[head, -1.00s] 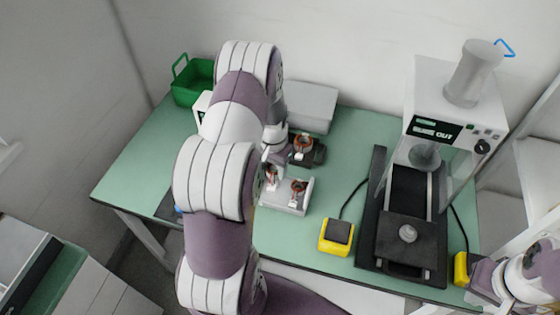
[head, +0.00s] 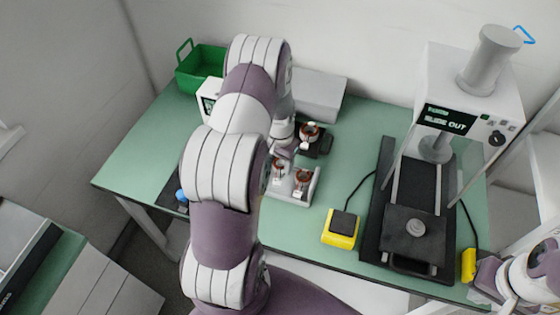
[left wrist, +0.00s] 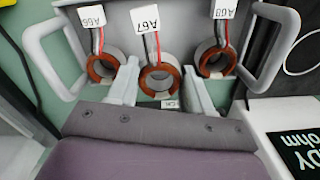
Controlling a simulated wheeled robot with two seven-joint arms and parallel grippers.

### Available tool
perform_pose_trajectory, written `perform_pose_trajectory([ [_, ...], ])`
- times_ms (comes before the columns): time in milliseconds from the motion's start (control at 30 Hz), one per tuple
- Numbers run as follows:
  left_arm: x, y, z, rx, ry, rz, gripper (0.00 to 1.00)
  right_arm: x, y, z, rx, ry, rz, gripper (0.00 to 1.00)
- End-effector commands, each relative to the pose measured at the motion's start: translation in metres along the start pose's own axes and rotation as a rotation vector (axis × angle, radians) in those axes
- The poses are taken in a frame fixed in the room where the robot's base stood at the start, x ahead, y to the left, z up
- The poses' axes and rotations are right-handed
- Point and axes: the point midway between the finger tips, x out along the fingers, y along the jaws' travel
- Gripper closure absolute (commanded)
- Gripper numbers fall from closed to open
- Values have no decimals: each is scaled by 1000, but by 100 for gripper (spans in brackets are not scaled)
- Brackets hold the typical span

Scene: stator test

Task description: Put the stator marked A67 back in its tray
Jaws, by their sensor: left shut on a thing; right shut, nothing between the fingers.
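The stator marked A67 (left wrist: 158,78), a copper-coloured ring with a white tag, is between the fingers of my left gripper (left wrist: 160,90), which is shut on it. In the left wrist view it sits between the stators A66 (left wrist: 103,67) and A68 (left wrist: 215,62) and looks nearer the camera. Whether it touches the tray floor, I cannot tell. The light grey tray (left wrist: 45,28) has a handle at each end. In the head view, my left gripper (head: 283,157) is over the tray (head: 296,200), partly hidden by my arm. My right gripper (head: 480,290) is shut and empty at the lower right.
Another stator (head: 309,133) sits on a dark fixture behind the tray. A grey box (head: 318,95), a green bin (head: 203,68) and a white meter (head: 208,100) stand around. A yellow box (head: 341,228) and a press-like machine (head: 460,120) reading "SLIDE OUT" are to the right.

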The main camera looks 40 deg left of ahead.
Motion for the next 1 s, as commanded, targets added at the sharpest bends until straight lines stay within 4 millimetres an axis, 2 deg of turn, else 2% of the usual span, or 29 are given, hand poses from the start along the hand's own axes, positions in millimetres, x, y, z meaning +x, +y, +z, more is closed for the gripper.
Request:
perform_pose_trajectory([
  [700, 19, 0, 3, 0, 0, 0, 90, 12, 0, 2, 0, 0, 0, 100],
  [1000, 20, 0, 3, 0, 0, 0, 90, 12, 0, 2, 0, 0, 0, 100],
])
